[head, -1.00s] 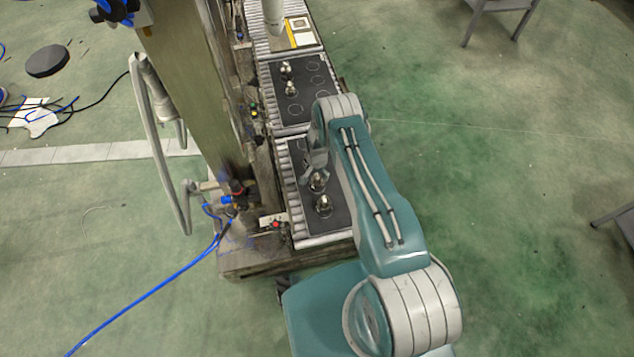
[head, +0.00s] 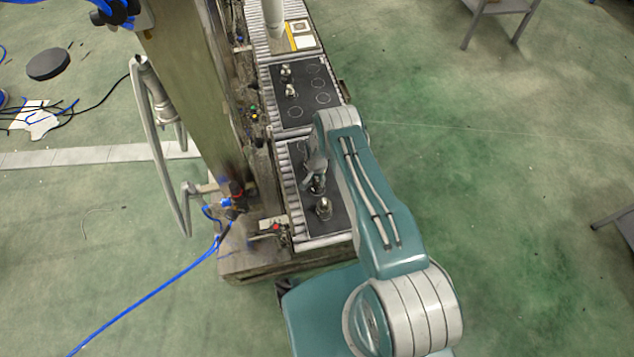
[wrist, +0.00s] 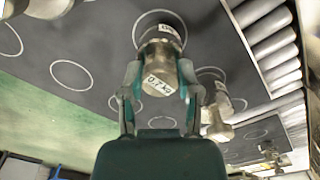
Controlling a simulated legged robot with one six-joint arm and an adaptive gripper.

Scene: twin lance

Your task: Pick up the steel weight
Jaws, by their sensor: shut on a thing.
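A steel weight (wrist: 160,58) with a "0.7 kg" label sits between the two fingers of my gripper (wrist: 158,82) in the wrist view. The fingers are shut on it, one on each side. In the head view my gripper (head: 316,172) reaches down over the near black mat, and the held weight (head: 318,188) shows partly below it. I cannot tell whether the weight is clear of the mat. A second steel weight (head: 323,209) stands just nearer on the same mat, beside the held one; a neighbouring weight shows in the wrist view (wrist: 217,118).
The near black mat (head: 341,220) lies on a roller conveyor. A farther mat (head: 318,98) with drawn circles carries two more weights (head: 286,71) (head: 291,91). A tall machine column (head: 200,90) stands close at left. Green floor at right is open.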

